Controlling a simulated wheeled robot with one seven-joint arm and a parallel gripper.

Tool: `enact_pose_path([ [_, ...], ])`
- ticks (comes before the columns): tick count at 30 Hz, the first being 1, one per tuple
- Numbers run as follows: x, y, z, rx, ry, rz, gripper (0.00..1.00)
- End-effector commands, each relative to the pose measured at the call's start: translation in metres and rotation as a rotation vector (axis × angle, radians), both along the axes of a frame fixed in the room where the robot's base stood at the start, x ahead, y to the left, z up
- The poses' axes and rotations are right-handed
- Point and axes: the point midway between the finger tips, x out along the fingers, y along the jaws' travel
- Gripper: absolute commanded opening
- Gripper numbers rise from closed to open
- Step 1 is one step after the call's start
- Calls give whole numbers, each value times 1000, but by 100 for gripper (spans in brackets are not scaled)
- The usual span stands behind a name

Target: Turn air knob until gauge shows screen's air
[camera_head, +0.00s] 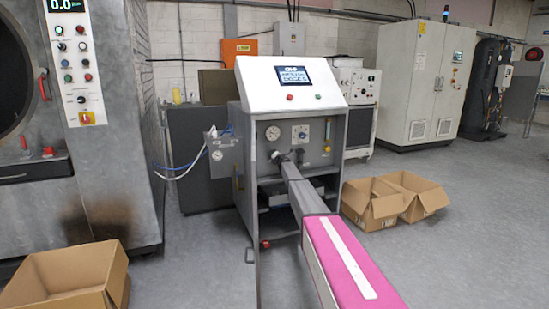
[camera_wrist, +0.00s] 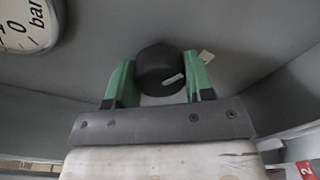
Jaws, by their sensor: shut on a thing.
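The black round air knob (camera_wrist: 158,62) with a short white mark sits between the two green fingers of my gripper (camera_wrist: 160,75) in the wrist view. My gripper is shut on it. In the head view my gripper (camera_head: 293,157) is at the machine's front panel and hides most of the knob. A round white gauge (camera_head: 273,133) is on that panel, just above left; part of it with "bar" and a 0 shows in the wrist view (camera_wrist: 28,22). Its needle cannot be read. The screen (camera_head: 292,76) on the sloped top shows text too small to read.
A second dial (camera_head: 300,134) is to the right of the gauge. A smaller gauge (camera_head: 217,155) with hoses is on the machine's left side. Open cardboard boxes (camera_head: 372,207) stand on the floor at right, another (camera_head: 70,275) at lower left.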

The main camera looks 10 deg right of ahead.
Motion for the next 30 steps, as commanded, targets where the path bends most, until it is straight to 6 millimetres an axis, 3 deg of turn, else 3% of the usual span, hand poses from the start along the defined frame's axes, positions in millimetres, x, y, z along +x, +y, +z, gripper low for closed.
enact_pose_path([
  [30,1,-1,1,863,231,-1,25],
])
